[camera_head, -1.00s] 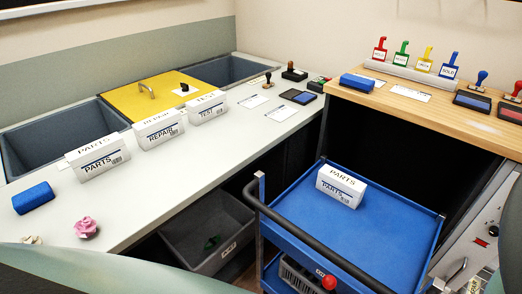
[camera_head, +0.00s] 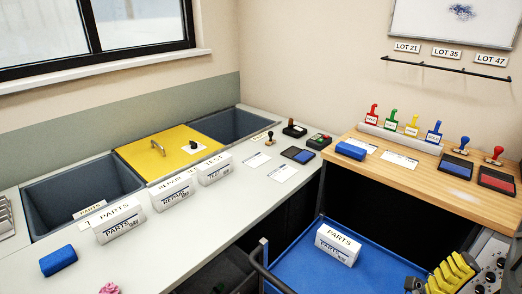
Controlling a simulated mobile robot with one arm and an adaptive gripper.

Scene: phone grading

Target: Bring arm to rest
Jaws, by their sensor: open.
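My gripper (camera_head: 448,274) shows at the bottom right edge in the head view, as yellow ridged fingers with black parts. It is open, and I see nothing held in it. Its lower part and most of my arm are cut off by the frame. The gripper is in front of the white panel with knobs (camera_head: 490,272), right of the blue cart (camera_head: 385,262). A white PARTS box (camera_head: 338,245) sits on the cart, apart from the gripper.
A pale counter (camera_head: 225,205) holds white PARTS, REPAIR and TEST boxes, a blue block (camera_head: 58,261) and a yellow lid (camera_head: 172,152) between grey bins. A wooden shelf (camera_head: 420,183) with stamps and ink pads stands above the cart at right.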

